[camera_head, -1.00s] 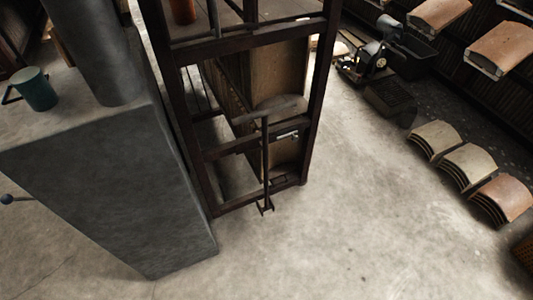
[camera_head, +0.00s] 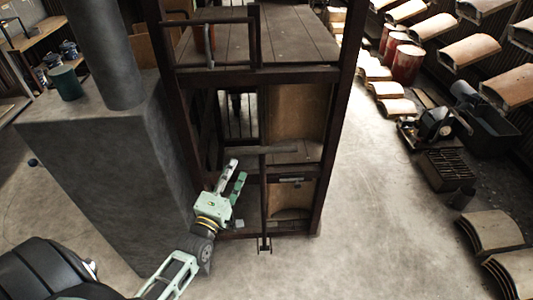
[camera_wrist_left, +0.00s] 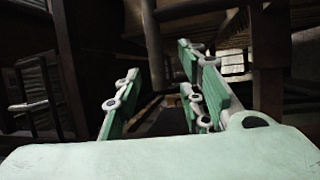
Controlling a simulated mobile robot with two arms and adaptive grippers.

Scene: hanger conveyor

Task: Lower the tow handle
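The tow handle (camera_head: 264,195) is a dark T-shaped bar at the front of a tall dark metal rack cart (camera_head: 335,130). It stands upright, with its crossbar (camera_head: 245,151) at the top and its foot low at the cart's front. My left gripper (camera_head: 236,169) is just left of the upright bar and below the crossbar's left part. Its pale green fingers are apart with nothing between them. The left wrist view also shows the open fingers (camera_wrist_left: 157,60). A pale bar stands beyond them there; I cannot tell if it is the handle. My right gripper is out of view.
A grey block (camera_head: 95,150) with a thick column stands close left of the cart. Curved tiles (camera_head: 490,228), a dark machine (camera_head: 430,125) and red drums (camera_head: 407,63) line the right side. The concrete floor (camera_head: 370,220) between them and the cart is clear.

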